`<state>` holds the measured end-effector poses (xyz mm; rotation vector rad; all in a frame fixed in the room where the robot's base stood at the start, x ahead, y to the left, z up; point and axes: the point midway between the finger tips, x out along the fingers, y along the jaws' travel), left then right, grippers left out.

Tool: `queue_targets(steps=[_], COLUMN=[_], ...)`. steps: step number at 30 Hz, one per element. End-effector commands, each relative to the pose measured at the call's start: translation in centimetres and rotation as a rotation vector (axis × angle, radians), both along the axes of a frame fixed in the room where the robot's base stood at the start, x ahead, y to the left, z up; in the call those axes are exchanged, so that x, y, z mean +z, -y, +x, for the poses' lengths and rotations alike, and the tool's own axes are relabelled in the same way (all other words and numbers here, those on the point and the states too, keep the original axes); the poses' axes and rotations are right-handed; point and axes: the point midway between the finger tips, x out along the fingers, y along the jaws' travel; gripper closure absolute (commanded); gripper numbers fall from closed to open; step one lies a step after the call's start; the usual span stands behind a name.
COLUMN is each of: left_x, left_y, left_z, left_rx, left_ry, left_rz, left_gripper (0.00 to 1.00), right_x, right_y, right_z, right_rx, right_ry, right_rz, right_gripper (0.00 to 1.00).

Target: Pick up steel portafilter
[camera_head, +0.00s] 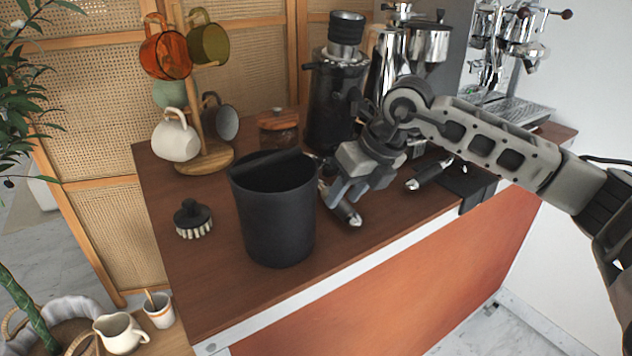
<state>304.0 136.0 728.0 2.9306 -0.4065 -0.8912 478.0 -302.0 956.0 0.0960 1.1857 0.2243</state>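A portafilter (347,212) lies on the brown cart top, just right of the black knock bin. Its dark handle with a bright metal end points toward the front edge; its head is hidden behind my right gripper. My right gripper (341,194) points down at this handle, with fingers close around or just above it. I cannot tell whether they grip it. A second portafilter handle (428,176), dark with a bright end, lies further right by a black mat. Which one is the steel portafilter is not clear. My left gripper is not in view.
The tall black knock bin (277,225) stands close left of my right gripper. A tamping brush (193,219), a wooden mug tree (205,161) and a lidded jar (279,131) stand further left. A grinder (333,95) and espresso machine (510,105) stand behind. The front edge is near.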

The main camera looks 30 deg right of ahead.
Motion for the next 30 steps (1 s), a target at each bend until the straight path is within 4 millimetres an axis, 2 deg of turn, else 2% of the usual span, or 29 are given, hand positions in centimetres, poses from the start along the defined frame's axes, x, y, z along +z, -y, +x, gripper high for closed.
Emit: queue_targets(steps=[4,12,16,17,26,30], left_x=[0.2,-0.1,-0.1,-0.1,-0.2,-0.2], left_y=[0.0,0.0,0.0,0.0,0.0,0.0], left_z=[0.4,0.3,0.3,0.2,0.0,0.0], left_rx=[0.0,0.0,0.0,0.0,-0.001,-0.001], left_ry=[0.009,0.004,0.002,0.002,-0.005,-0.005], left_rz=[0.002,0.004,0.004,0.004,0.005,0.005], left_gripper=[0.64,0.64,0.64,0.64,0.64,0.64], right_x=[-1.5,-1.8,-1.8,-1.8,-1.2,0.6], right_y=[-0.4,-0.4,-0.4,-0.4,-0.4,-0.4], right_z=[0.6,0.7,0.7,0.7,0.9,0.9], right_rx=[-0.001,0.0,0.0,0.0,-0.001,0.0], right_ry=[0.0,0.001,0.001,0.001,0.01,0.014], right_rz=[0.001,0.0,0.0,0.0,0.002,0.002], right_gripper=[0.61,0.61,0.98,1.0,1.0,1.0])
